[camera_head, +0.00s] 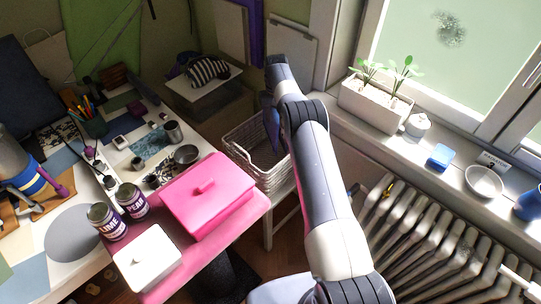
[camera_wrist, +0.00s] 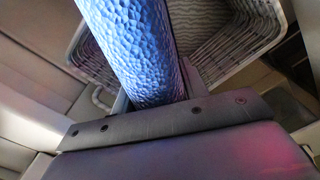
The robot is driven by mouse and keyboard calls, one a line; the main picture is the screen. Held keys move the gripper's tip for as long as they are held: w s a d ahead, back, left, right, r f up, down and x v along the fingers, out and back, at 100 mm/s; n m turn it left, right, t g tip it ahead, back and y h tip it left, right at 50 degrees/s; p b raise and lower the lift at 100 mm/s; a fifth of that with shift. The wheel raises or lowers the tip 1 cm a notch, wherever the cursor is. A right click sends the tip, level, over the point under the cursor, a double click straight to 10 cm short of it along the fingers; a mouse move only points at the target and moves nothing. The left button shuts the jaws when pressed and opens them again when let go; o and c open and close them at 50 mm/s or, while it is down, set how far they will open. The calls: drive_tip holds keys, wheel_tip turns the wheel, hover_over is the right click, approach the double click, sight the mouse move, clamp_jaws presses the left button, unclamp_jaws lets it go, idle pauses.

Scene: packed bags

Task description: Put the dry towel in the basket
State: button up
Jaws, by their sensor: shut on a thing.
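My gripper (camera_head: 268,104) points down over the white wire basket (camera_head: 243,142), with my arm hiding the basket's right side. In the wrist view my gripper (camera_wrist: 150,103) is shut on a blue, dimpled, rolled towel (camera_wrist: 128,45). A dark blue part of the towel (camera_head: 271,122) shows beside my arm in the head view. In the wrist view the basket (camera_wrist: 245,42) lies behind the towel, its rim on both sides of it. I cannot tell whether the towel touches the basket. The visible part of the basket's inside looks empty.
A pink box (camera_head: 205,195) stands close to the basket's left front. A white box (camera_head: 147,257) and two labelled jars (camera_head: 132,200) are nearby. A striped cloth (camera_head: 208,70) lies behind. A planter (camera_head: 375,102) stands on the windowsill, above a radiator (camera_head: 435,235) at right.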

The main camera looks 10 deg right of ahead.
drive_tip(key=o, duration=1.2)
drive_tip(key=shift+o, duration=0.2)
wheel_tip(320, 180, up, 11)
drive_tip(key=shift+f+p, duration=0.1)
drive_tip(key=shift+p, duration=0.35)
drive_tip(key=shift+f, duration=0.1)
wheel_tip(320, 180, down, 11)
wheel_tip(320, 180, up, 5)
drive_tip(key=shift+p, duration=0.9)
drive_tip(key=shift+r, duration=0.5)
